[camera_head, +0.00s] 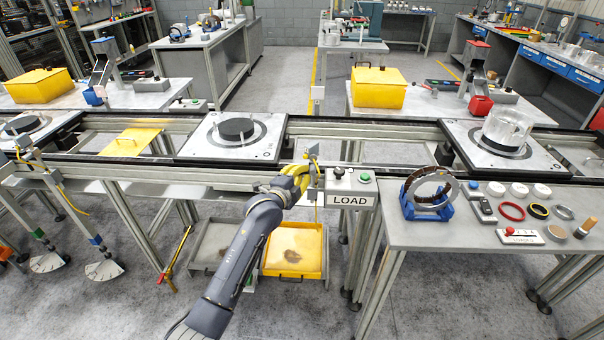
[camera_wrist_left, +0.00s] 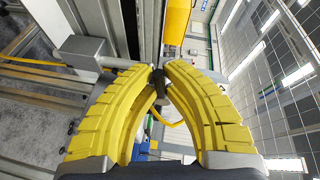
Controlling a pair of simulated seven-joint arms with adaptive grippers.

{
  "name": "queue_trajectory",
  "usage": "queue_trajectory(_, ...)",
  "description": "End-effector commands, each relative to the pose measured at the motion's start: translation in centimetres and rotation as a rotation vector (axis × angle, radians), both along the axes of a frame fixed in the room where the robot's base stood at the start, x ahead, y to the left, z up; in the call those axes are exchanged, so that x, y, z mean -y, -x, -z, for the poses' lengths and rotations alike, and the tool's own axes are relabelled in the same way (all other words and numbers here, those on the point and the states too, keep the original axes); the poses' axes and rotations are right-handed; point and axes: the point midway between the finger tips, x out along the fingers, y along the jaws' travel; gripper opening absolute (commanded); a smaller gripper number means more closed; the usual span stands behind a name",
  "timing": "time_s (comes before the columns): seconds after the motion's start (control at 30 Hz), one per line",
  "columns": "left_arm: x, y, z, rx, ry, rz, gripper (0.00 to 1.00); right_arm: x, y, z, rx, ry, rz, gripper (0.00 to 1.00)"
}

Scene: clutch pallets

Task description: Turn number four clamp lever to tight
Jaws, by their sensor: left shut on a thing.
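My left gripper (camera_head: 303,172) has yellow ribbed fingers and is at the front rail of the conveyor, just left of the LOAD box. In the left wrist view its fingertips (camera_wrist_left: 158,76) are closed around a small dark piece (camera_wrist_left: 157,88), which looks like a lever's handle. The fingers hide most of it, and no number on it is readable. Other levers hang on the rail at the left, one with a blue mark (camera_head: 95,240) and one with a green mark (camera_head: 40,233), above pale quarter dials (camera_head: 104,270). My right gripper is not in view.
The LOAD box (camera_head: 350,190) with buttons is close at the right of the gripper. A pallet (camera_head: 212,148) with a black disc is on the conveyor behind. A parts table (camera_head: 440,235) stands at the right. A yellow tray (camera_head: 310,262) is below the gripper.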

Motion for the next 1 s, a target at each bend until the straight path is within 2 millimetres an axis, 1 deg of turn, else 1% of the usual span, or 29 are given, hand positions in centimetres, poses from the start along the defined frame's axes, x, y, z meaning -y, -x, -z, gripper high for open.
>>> queue_trajectory(0.37,0.0,0.0,0.1,0.0,0.005,0.0,0.0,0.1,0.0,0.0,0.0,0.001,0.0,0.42)
queue_trajectory(0.57,0.0,0.0,0.4,-0.006,0.065,0.0,0.0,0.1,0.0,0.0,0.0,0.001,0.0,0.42)
queue_trajectory(0.77,0.2,0.0,0.9,-0.017,0.208,0.0,0.0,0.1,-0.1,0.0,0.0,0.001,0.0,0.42)
queue_trajectory(1.0,0.6,0.0,1.6,-0.034,0.437,-0.001,0.0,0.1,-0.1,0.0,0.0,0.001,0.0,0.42)
